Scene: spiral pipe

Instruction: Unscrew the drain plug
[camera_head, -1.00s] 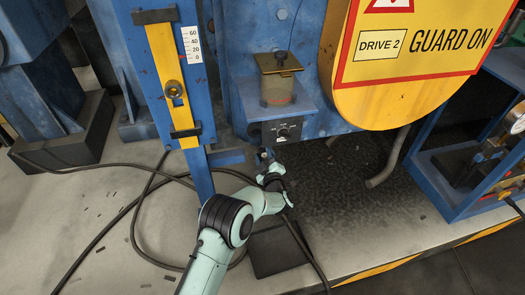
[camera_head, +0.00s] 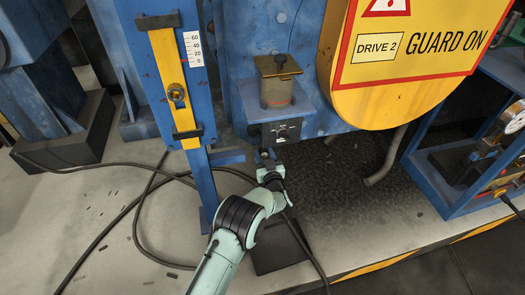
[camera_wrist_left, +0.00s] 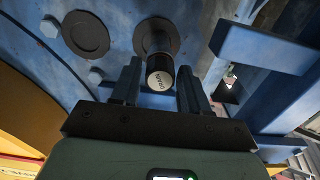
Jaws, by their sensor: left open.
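The drain plug (camera_wrist_left: 160,70) shows in the left wrist view as a dark cylinder with a pale, lettered end face. It stands out from a round dark flange on a blue wall. My left gripper (camera_wrist_left: 160,84) is open, with one finger on each side of the plug's end in the picture. I cannot tell whether the fingers touch it or how deep it sits between them. The plug cannot be made out there. My right gripper is not in view.
A blue post with a yellow scale strip (camera_head: 167,80) stands left of my arm. A yellow guard (camera_head: 380,100) and a bent pipe (camera_head: 386,160) are to the right. A black cable (camera_head: 110,222) lies on the floor. A blue bracket (camera_wrist_left: 262,48) sits right of the plug.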

